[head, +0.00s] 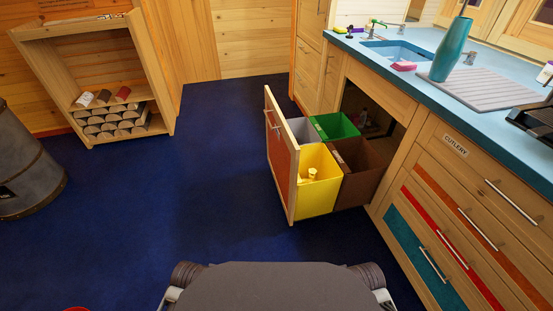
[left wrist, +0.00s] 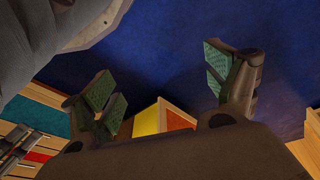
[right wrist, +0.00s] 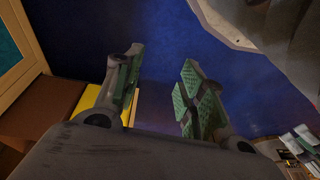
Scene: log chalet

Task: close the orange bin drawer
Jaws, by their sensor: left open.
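The orange bin drawer (head: 280,160) stands pulled out from the counter on the right in the head view. Its wooden front has an orange panel and a bar handle (head: 272,119) on the outer face. Inside are a yellow bin (head: 320,192), a brown bin (head: 362,180), a green bin (head: 334,126) and a grey bin (head: 303,131). My left gripper (left wrist: 163,88) is open and empty; the orange panel (left wrist: 176,121) shows beyond it. My right gripper (right wrist: 158,88) is open and empty; the yellow bin (right wrist: 90,98) shows beyond it. Neither gripper shows in the head view.
The blue counter (head: 425,83) has a sink, a teal bottle (head: 451,50) and cutlery drawers (head: 440,215) below. A log shelf (head: 155,75) and a metal barrel (head: 22,170) stand at left. Blue floor (head: 190,190) left of the drawer is free.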

